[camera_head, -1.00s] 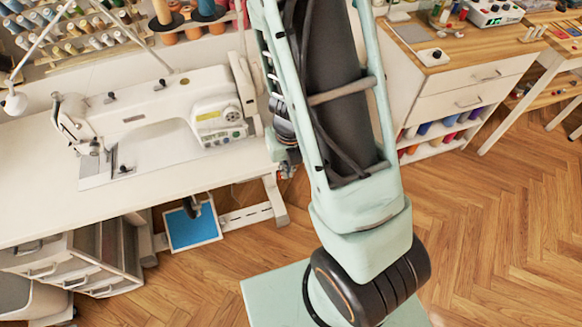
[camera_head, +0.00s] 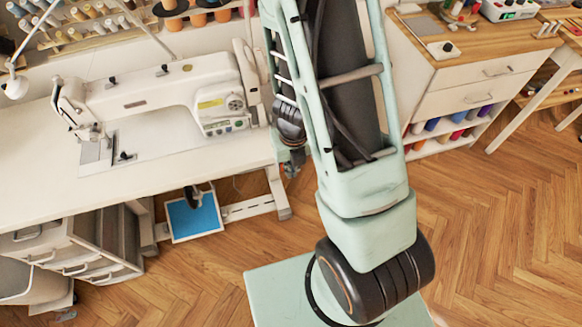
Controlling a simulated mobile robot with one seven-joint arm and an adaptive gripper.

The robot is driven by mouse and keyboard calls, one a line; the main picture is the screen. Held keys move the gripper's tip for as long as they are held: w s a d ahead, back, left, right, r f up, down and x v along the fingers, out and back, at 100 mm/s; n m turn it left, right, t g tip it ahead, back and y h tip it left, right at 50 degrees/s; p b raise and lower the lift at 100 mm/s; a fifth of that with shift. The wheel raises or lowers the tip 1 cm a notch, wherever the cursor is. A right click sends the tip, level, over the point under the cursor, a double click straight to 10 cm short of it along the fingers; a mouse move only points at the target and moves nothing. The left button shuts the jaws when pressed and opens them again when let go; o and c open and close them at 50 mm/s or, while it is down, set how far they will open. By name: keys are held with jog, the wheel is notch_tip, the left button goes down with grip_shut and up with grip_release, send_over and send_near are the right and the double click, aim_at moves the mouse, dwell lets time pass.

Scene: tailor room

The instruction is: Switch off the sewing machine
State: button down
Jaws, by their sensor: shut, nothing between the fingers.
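The white sewing machine (camera_head: 160,97) stands on a white table (camera_head: 30,190) at the left. Its control panel (camera_head: 222,113), with a dial, a yellow-green label and several small buttons, is at the machine's right end and faces the camera. My arm rises through the middle of the view, right of the machine. My gripper (camera_head: 293,166) shows only as a small dark part behind the arm, by the table's right end. It is shut and apart from the control panel in the picture. Most of it is hidden, so its distance from the machine is unclear.
Thread spools (camera_head: 80,35) fill a rack behind the table. A blue-topped pedal (camera_head: 195,217) lies below the table. A white drawer cabinet (camera_head: 470,85) with a wooden top stands at the right. The wooden floor (camera_head: 500,230) at the right is clear.

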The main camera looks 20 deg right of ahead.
jog(key=w+f+b, duration=0.1)
jog(key=w+f, duration=0.3)
jog(key=f, duration=0.2)
jog(key=shift+w+f, duration=0.2)
jog(key=shift+w, duration=0.05)
jog(key=shift+w, duration=0.15)
